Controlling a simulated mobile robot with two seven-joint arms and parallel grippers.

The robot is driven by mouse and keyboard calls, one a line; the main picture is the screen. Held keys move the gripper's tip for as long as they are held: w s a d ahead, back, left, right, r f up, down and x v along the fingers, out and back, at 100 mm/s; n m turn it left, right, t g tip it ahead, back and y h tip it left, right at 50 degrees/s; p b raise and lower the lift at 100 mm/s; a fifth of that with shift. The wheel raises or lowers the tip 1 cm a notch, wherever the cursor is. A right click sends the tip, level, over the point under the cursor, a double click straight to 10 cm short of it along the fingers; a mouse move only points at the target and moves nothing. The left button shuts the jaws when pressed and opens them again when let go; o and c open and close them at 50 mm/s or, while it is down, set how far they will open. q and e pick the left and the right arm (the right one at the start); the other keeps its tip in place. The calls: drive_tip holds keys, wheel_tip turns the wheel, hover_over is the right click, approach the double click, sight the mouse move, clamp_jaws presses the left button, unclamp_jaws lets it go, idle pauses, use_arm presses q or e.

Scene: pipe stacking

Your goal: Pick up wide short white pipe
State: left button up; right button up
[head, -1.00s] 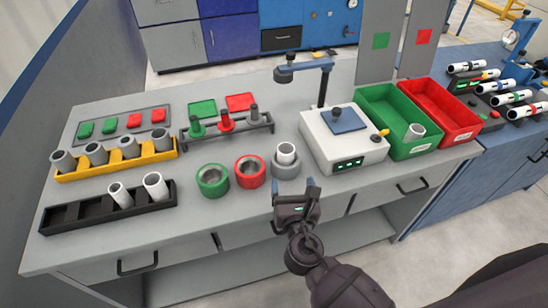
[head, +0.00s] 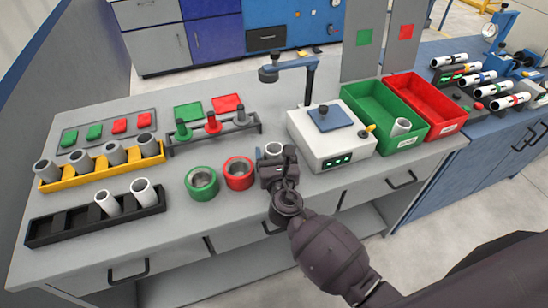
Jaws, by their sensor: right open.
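My right gripper (head: 274,158) is over the worktable at the grey ring holder, which it now mostly hides. The top of a white pipe (head: 273,148) shows at its fingertips; the jaws are open, and I cannot tell whether they touch it. Two more white pipes stand tilted in the black rack at the left: a narrower one (head: 108,203) and a wider one (head: 144,191). Another white pipe (head: 401,127) leans in the green bin (head: 383,115). My left gripper is not in view.
A green ring holder (head: 202,183) and a red one (head: 239,173) stand just left of my gripper. A white scale-like device (head: 331,137) is close on the right. The black rack (head: 70,228) and yellow rack (head: 80,178) with grey pipes are farther left.

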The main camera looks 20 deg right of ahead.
drive_tip(key=shift+w, duration=0.3)
drive_tip(key=c, duration=1.1)
